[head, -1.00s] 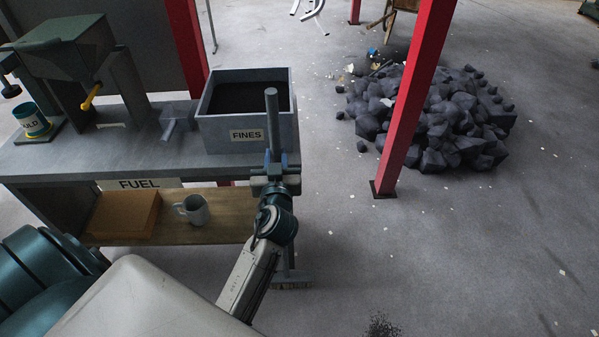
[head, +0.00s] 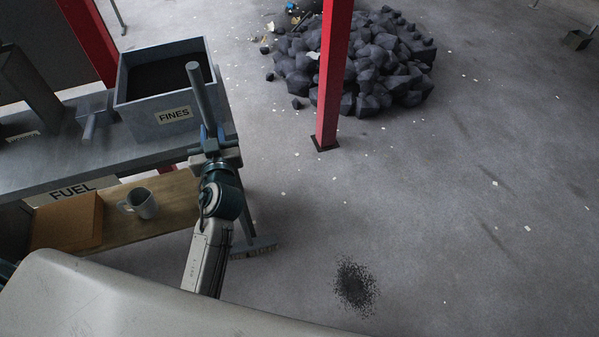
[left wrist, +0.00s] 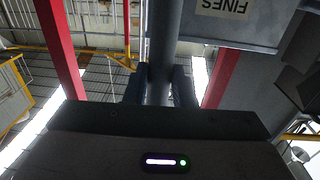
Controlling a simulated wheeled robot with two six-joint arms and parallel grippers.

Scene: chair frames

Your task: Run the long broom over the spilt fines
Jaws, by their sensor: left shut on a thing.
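The long broom (head: 199,97) has a grey handle that stands nearly upright, with its brush head (head: 253,247) low at the floor by the bench. My left gripper (head: 210,140) is shut on the handle, in front of the fines box. In the left wrist view the handle (left wrist: 164,45) runs up between the fingers (left wrist: 160,85). The spilt fines (head: 355,284) are a dark patch of specks on the floor, to the right of and nearer than the brush head, apart from it. My right gripper is not in view.
The bench (head: 45,165) with the fines box (head: 163,118) stands at left; its lower shelf (head: 165,215) holds a mug (head: 140,203) and a brown box (head: 66,221). A red post (head: 333,80) and a coal heap (head: 360,62) stand farther back. Floor around the fines is clear.

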